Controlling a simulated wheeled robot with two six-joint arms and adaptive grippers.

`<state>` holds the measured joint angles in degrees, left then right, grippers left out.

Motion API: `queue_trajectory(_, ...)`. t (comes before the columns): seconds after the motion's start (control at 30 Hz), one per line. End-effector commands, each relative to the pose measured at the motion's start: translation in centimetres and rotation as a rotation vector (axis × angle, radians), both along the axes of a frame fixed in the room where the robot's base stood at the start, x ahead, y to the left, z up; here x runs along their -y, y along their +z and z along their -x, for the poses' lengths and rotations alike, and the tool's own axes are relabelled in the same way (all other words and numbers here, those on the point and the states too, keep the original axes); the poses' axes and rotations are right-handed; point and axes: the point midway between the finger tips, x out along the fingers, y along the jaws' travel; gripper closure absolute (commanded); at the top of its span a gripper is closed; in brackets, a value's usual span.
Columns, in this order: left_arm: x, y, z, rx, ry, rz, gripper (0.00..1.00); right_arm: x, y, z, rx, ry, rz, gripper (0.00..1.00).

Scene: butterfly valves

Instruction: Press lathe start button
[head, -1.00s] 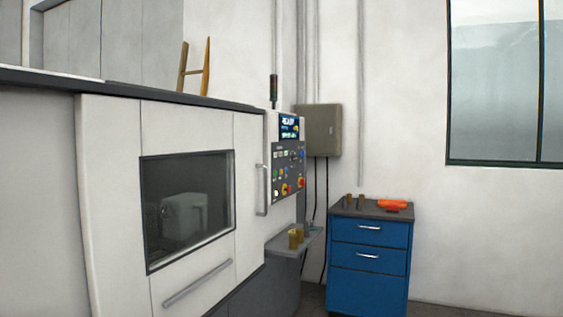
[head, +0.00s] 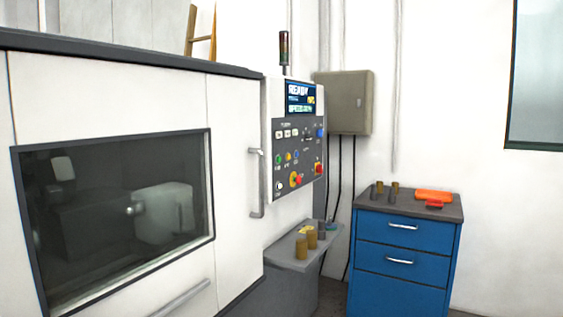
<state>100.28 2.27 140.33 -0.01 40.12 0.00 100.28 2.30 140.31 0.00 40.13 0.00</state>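The lathe (head: 110,95) is a large white machine with a dark window, filling the left of the head view. Its control panel (head: 297,135) is at its right end, with a lit screen (head: 300,97) that appears to read "READY". Below the screen are several small coloured buttons, among them a green button (head: 280,160) and a red knob on yellow (head: 296,179). Another red one (head: 318,168) sits at the right edge. The button labels are too small to read, so I cannot tell which is start. Neither gripper is in view.
A blue drawer cabinet (head: 402,240) with an orange tool (head: 434,196) on top stands to the right. A grey shelf (head: 287,253) with brass cylinders (head: 306,242) juts out below the panel. A grey box (head: 343,102) hangs on the wall.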

Motion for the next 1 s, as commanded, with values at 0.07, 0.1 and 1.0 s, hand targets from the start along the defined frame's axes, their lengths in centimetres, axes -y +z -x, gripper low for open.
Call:
queue_trajectory(0.07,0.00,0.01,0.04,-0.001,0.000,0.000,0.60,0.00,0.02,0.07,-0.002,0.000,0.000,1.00)
queue_trajectory(0.1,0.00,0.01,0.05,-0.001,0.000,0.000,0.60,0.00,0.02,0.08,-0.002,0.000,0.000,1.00)
queue_trajectory(1.0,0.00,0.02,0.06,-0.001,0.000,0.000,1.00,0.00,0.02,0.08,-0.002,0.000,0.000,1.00)
